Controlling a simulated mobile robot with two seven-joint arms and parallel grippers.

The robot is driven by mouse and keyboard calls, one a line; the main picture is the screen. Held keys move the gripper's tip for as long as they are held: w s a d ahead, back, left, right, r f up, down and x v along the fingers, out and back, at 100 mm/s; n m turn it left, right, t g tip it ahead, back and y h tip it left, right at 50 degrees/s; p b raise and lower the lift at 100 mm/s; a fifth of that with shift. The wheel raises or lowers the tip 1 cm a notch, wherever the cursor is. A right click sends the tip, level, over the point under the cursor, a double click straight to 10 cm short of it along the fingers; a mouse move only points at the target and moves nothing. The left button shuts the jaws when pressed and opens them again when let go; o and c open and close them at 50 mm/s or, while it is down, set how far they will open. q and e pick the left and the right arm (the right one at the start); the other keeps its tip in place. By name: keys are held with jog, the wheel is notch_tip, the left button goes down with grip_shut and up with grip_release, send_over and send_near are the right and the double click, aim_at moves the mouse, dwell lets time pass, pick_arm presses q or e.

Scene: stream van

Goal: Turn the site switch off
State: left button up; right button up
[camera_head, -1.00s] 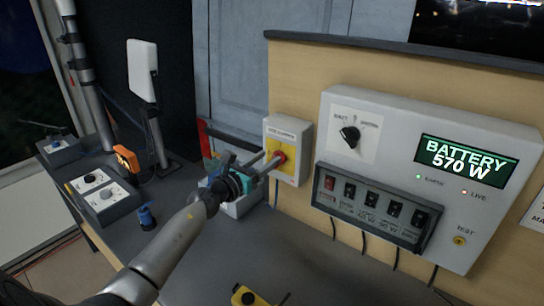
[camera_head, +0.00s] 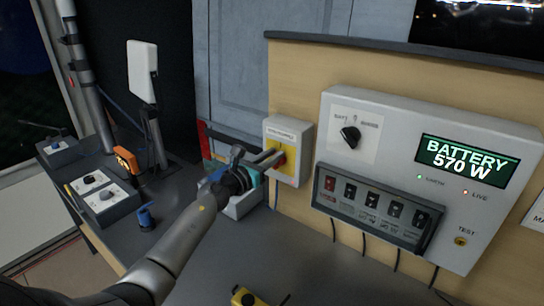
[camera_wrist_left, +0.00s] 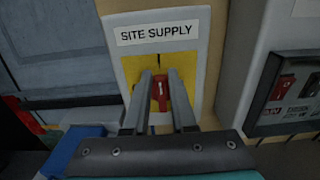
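The site switch is a grey box (camera_head: 299,134) on the wooden panel, with a yellow plate and a red handle. In the left wrist view its label reads SITE SUPPLY (camera_wrist_left: 157,33), above the yellow plate (camera_wrist_left: 130,70). The red handle (camera_wrist_left: 160,92) stands about upright between the fingers. My left gripper (camera_head: 277,157) reaches the switch from the left. Its two fingers lie close along both sides of the handle and appear shut on it. They hide part of the plate. My right gripper is not in view.
Right of the switch, a large white power panel (camera_head: 385,110) has a selector knob, a breaker row and a display reading BATTERY 570 W. Left on the dark bench (camera_head: 200,265) stand a grey control box (camera_head: 108,206), a blue knob (camera_head: 146,217) and an orange device (camera_head: 127,160).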

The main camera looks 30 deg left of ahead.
pick_arm(q)
jog(key=shift+f, duration=0.1)
grip_shut()
jog(key=shift+f, duration=0.15)
